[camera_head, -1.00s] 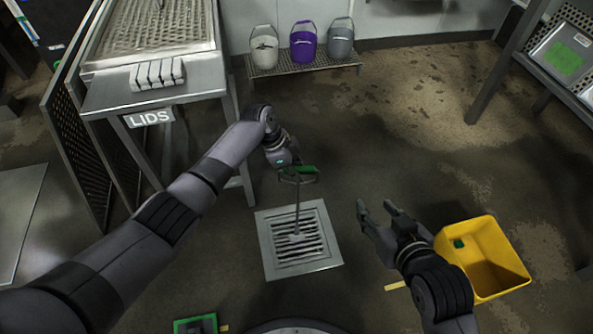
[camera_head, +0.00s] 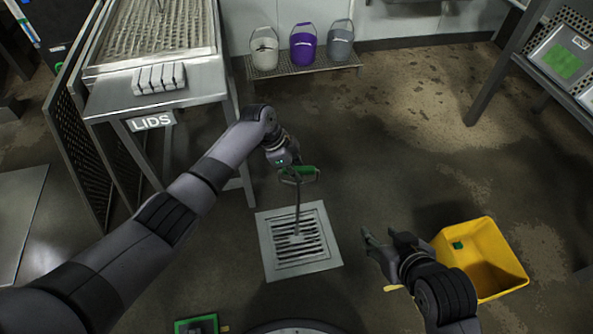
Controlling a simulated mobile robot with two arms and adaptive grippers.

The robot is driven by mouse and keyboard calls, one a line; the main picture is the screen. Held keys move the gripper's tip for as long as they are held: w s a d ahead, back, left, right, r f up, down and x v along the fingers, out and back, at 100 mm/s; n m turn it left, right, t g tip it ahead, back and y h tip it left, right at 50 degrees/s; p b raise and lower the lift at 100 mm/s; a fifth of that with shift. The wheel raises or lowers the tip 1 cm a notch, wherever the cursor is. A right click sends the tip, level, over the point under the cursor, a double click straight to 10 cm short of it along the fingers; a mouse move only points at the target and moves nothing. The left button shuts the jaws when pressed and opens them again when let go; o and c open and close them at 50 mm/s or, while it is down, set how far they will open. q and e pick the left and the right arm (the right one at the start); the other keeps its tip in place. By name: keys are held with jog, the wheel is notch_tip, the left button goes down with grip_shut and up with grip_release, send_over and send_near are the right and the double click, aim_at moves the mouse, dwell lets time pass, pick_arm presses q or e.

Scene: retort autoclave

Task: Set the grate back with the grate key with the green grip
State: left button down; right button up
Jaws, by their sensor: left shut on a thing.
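The grate key (camera_head: 297,210) has a green grip at its top and a thin metal shaft that runs down to the slotted grate. My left gripper (camera_head: 290,168) is shut on the green grip. The grate (camera_head: 297,242) is a square metal plate with a slotted middle, and it looks flat at floor level inside its light frame (camera_head: 268,248). The key's foot meets the slots near the grate's middle; whether it is hooked in cannot be made out. My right gripper (camera_head: 378,243) is open and empty, to the right of the grate.
A yellow bin (camera_head: 505,262) with a small green item inside stands at the right. A steel table with a LIDS sign (camera_head: 151,121) stands at the upper left. Several buckets (camera_head: 303,42) sit on a low rack at the back.

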pick_arm(q)
jog(key=shift+r, duration=0.25)
jog(key=shift+r+p, duration=0.5)
jog(key=shift+p, duration=0.1)
jog(key=shift+r+p, duration=0.6)
jog(key=shift+r, duration=0.05)
pick_arm(e)
jog(key=s+d+f+g, duration=0.1)
jog(key=s+g, duration=0.1)
jog(key=s, duration=0.2)
jog(key=s+d+f+g+h, duration=0.1)
jog(key=s+d+f+g, duration=0.1)
jog(key=s, duration=0.3)
jog(key=shift+s+g, duration=0.25)
jog(key=shift+g, duration=0.35)
